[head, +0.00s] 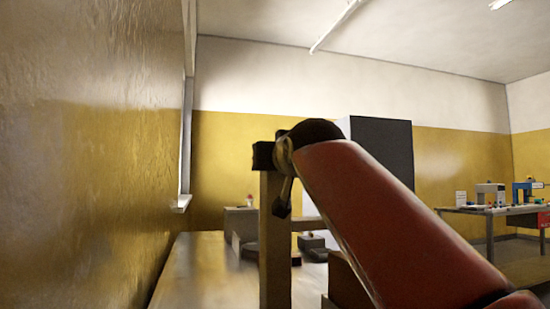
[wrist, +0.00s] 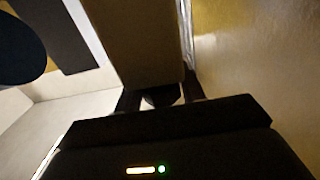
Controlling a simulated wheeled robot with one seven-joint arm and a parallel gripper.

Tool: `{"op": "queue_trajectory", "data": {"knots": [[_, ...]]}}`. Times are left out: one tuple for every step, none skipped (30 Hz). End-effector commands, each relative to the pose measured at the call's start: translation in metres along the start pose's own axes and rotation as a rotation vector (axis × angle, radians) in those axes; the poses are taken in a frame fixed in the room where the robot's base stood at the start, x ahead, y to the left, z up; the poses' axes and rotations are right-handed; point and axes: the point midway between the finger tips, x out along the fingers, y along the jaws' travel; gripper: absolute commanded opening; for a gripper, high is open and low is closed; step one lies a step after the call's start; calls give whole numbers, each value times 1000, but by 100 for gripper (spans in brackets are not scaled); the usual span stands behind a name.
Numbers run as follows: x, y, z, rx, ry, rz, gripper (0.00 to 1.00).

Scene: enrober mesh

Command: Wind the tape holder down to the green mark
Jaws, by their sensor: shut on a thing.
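In the wrist view my gripper (wrist: 161,96) is shut on a small dark piece that shows between its two dark fingers. Only part of that piece shows, so I cannot tell its full shape. A broad brown upright (wrist: 140,40) rises just beyond the fingers. In the head view a brown post (head: 274,240) stands left of centre with a black block (head: 264,155) at its top. My red arm link reaches up close beside it and hides much of what lies behind. I cannot make out the tape holder or the green mark in either view.
A yellow wall (head: 90,150) runs close along the left. A long surface (head: 205,270) lies between it and the post, mostly clear in front. Small dark items stand behind the post. A far table (head: 490,210) with machines stands at the right.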

Motion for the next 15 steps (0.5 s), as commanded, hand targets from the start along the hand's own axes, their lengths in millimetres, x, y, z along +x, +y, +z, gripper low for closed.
{"op": "queue_trajectory", "data": {"knots": [[0,-2,-1,-2,0,24,17],[0,-2,-1,-2,0,43,17],[0,-3,0,-2,-1,66,17],[0,-2,0,-2,-1,85,17],[0,-2,0,-2,-1,104,17],[0,-2,0,-1,-1,129,17],[0,-3,0,-1,-1,147,17],[0,-3,0,-1,-2,165,17],[0,-3,1,-1,-2,191,17],[1,-2,1,-1,-2,212,17],[1,-3,1,0,-2,230,17],[1,-3,1,0,-2,257,17],[1,-3,1,0,-3,278,17],[1,-3,1,0,-2,298,17],[1,-3,1,0,-3,328,17]]}}
